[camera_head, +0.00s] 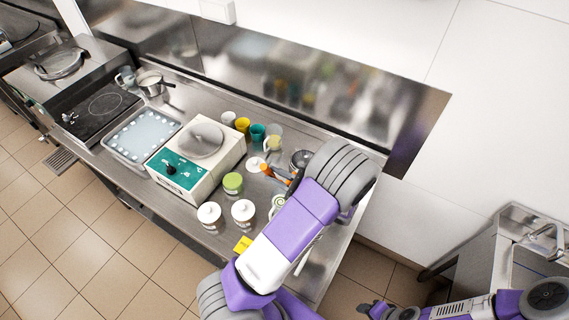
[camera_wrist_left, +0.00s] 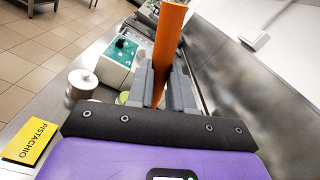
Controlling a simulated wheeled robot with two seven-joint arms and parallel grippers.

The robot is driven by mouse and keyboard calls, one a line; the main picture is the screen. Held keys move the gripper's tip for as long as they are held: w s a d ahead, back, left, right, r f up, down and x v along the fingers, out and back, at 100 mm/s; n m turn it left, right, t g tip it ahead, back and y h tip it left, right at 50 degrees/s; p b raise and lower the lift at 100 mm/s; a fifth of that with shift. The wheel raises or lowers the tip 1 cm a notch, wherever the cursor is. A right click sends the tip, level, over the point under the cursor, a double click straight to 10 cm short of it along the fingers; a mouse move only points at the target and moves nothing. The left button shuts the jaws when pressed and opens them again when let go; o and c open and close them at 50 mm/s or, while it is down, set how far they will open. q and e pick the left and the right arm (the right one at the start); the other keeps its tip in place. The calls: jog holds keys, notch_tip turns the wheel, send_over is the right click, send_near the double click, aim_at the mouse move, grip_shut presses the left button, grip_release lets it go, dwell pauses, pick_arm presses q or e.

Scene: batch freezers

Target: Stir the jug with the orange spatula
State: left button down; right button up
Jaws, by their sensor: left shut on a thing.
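The orange spatula (camera_wrist_left: 168,35) is clamped between the fingers of my left gripper (camera_wrist_left: 162,88) in the left wrist view. In the head view a part of the orange spatula (camera_head: 267,169) shows just left of my left arm, which hides most of my left gripper. A clear jug-like vessel (camera_head: 274,135) with pale yellow-green contents stands at the back of the counter, beyond the spatula. I cannot tell whether the spatula touches it. My right gripper (camera_head: 376,309) is low at the bottom of the head view, away from the counter; its jaw opening is unclear.
A white batch freezer (camera_head: 196,180) with a teal panel stands left of several lidded tubs, including a green-lidded one (camera_head: 232,183). Yellow (camera_head: 242,125) and teal (camera_head: 258,132) cups stand behind.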

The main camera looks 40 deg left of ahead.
pick_arm(q)
notch_tip(320, 180, down, 12)
jog(key=b, duration=0.9)
jog(key=shift+s+r, duration=0.2)
jog(key=shift+s, duration=0.1)
dwell(0.6)
